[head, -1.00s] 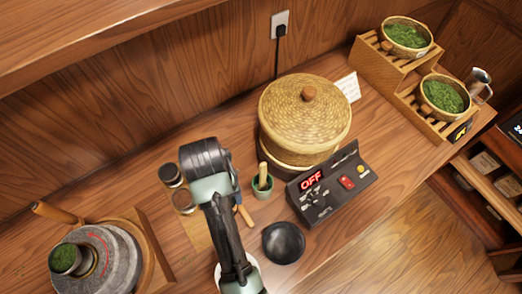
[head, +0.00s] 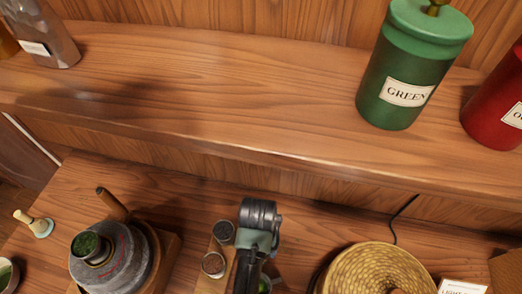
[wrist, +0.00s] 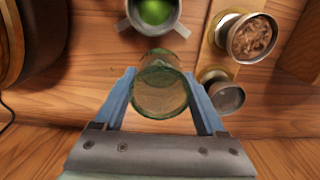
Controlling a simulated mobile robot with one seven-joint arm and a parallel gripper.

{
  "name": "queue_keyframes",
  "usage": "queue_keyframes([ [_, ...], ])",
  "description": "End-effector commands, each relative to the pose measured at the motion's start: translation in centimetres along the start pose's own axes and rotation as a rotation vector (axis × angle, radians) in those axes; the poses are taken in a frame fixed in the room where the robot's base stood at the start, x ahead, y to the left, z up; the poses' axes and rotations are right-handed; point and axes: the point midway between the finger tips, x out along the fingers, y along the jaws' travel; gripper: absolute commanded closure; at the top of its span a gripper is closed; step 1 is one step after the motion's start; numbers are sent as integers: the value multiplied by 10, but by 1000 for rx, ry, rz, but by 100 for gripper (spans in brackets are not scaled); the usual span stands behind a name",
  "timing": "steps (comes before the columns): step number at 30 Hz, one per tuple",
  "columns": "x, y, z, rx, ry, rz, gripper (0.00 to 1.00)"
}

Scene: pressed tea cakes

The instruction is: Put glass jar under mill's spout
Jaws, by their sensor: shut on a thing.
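The glass jar (wrist: 160,92) is clear with a greenish tint and sits between the two blue fingers of my gripper (wrist: 160,76) in the wrist view. My gripper is shut on it. The jar looks empty, and I cannot tell its height above the counter. The mill (head: 140,262) is grey round stone with a wooden handle, at the lower left in the head view. A cup of green leaf (head: 88,244) stands on top of it. Its spout cannot be made out.
A pot with green contents (wrist: 152,27) and a cup of brown contents (wrist: 252,38) are close to the jar. A small metal cup (wrist: 226,98) is right of my fingers. A woven basket (head: 378,268) stands right of my arm. A shelf (head: 200,95) with a green canister (head: 408,70) overhangs behind.

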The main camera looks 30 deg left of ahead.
Motion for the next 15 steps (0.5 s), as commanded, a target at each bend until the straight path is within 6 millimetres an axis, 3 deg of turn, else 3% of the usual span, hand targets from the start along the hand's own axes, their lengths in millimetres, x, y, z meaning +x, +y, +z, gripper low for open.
queue_keyframes([
  [10,41,0,0,-1,-1,0,87],
  [15,48,0,-1,-1,3,0,87],
])
